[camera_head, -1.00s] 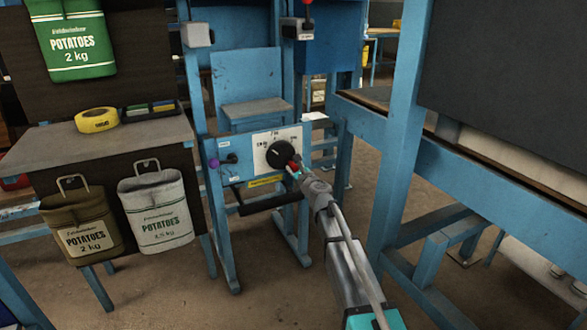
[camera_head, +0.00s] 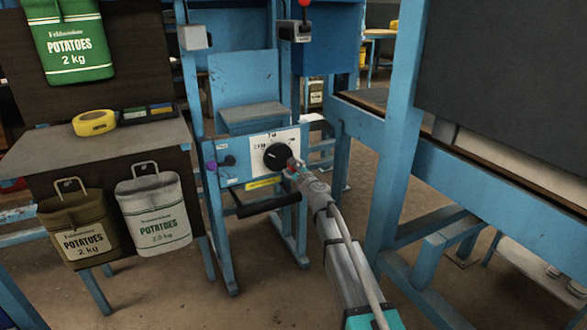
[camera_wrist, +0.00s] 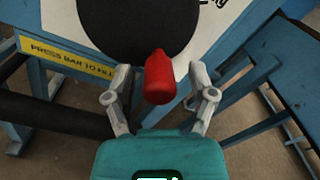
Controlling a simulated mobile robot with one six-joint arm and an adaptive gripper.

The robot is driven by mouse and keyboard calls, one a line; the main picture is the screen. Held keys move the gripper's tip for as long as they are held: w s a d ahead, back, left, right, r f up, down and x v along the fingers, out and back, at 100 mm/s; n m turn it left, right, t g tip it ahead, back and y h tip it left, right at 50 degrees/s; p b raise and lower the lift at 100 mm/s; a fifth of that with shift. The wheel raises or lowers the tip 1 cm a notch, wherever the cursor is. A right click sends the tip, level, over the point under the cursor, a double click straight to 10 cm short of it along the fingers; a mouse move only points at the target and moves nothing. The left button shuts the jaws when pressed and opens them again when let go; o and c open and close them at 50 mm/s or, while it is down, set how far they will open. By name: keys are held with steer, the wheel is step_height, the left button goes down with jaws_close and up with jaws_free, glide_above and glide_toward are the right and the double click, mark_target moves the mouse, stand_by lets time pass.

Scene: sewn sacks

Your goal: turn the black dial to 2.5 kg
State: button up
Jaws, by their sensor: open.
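The black dial (camera_head: 277,156) sits on a white scale plate (camera_head: 292,139) on the blue machine's front panel. A label reading about 2.5 kg shows at the plate's left, and another mark shows at the top. In the wrist view the dial (camera_wrist: 140,22) fills the top, with a red pointer knob (camera_wrist: 159,78) sticking out toward me. My gripper (camera_wrist: 156,84) is open, one finger on each side of the red knob, with gaps showing. In the head view my gripper (camera_head: 294,167) is at the dial's lower right and hides the knob partly.
A purple knob (camera_head: 211,165) is left of the dial. A yellow "press bar" label (camera_wrist: 68,53) and a dark bar (camera_head: 268,205) lie below. Potato sacks (camera_head: 155,213) hang at the left. A blue frame post (camera_head: 397,150) stands close on the right.

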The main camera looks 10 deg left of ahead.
steer(key=shift+s, duration=0.1)
steer(key=v, duration=1.1)
steer(key=shift+s+d, duration=0.3)
steer(key=shift+r, duration=0.1)
steer(key=s+d+f+n+g+h+p, duration=0.5)
steer(key=s+d+n+g, duration=0.3)
steer(key=s+d+n, duration=0.45)
steer(key=s+d+f+n+g+h+p, duration=0.2)
steer(key=s+d+n+g+h+p, duration=0.4)
steer(key=s+d+n, duration=0.65)
step_height(320, 180, up, 37)
steer(key=s+d+m+g+p, duration=0.1)
steer(key=d+m+p, duration=0.1)
steer(key=p, duration=3.5)
steer(key=shift+s+d+y+p, duration=0.3)
steer(key=shift+s+d+p, duration=0.05)
steer(key=shift+d, duration=0.05)
